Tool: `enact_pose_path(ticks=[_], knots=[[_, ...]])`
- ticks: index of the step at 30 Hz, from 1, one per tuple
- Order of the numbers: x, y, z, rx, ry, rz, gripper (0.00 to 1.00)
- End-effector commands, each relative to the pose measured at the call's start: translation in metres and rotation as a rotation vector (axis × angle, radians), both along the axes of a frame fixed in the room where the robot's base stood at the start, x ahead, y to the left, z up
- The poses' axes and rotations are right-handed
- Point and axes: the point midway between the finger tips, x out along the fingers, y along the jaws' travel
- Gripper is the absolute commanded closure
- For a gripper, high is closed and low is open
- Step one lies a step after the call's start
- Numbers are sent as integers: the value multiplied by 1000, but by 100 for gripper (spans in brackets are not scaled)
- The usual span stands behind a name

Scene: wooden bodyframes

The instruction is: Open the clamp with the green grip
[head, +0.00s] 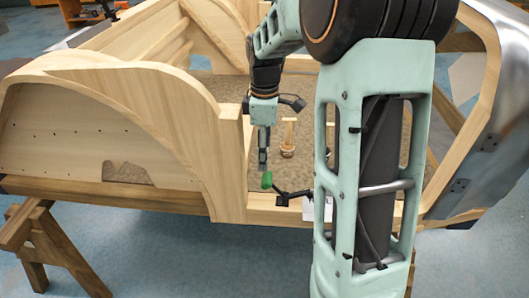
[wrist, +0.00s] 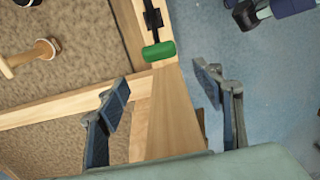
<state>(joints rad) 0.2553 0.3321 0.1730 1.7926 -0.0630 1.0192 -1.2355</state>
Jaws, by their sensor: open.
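The clamp with the green grip sits on the near wooden rail of the bodyframe. Its green grip (head: 267,180) shows in the head view just below my gripper (head: 263,160). In the wrist view the green grip (wrist: 159,51) lies at the top middle, with the dark clamp bar (wrist: 153,18) running up from it along the rail. My gripper (wrist: 165,90) is open and empty in the wrist view. Its two fingers are spread to either side of the rail, below the grip in the picture. The grip is apart from both fingers. The clamp's far end is cut off in the wrist view.
The wooden bodyframe (head: 232,165) has a curved arch at left. A wooden-handled tool (head: 288,140) stands on the brown floor panel inside; a similar handle (wrist: 30,57) shows in the wrist view. A wooden trestle (head: 50,245) stands front left. Open blue floor (wrist: 255,75) lies right of the rail.

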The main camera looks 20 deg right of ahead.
Motion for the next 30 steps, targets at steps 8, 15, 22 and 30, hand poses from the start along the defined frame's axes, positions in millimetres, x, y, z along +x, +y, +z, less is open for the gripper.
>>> enact_pose_path(ticks=[8,15,22,30], knots=[[-13,-19,-11,73,52,-165,69],[-42,-57,-27,309,182,-623,95],[-57,-92,-24,583,294,-1049,100],[-61,-134,-9,860,370,-1384,100]])
